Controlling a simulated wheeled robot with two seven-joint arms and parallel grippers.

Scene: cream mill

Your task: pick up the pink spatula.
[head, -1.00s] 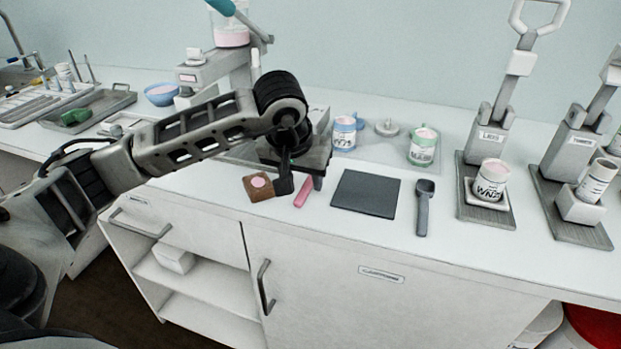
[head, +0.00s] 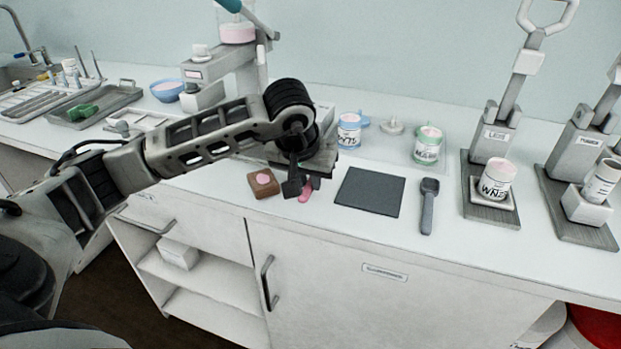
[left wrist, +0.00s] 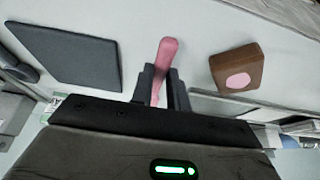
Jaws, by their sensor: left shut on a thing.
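The pink spatula (head: 305,195) is at my left gripper, between a brown block and a dark mat on the white counter. My left gripper (head: 303,186) points down at the counter. In the left wrist view the gripper (left wrist: 161,85) is shut on the spatula, one finger on each side. I cannot tell whether the spatula touches the counter. My right gripper is not in view.
The brown block with a pink disc (head: 263,183) stands close left of the gripper. The dark mat (head: 369,191) and a grey scoop (head: 428,205) lie to the right. Blue (head: 349,130) and green (head: 428,145) labelled jars stand behind. The counter's front edge is near.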

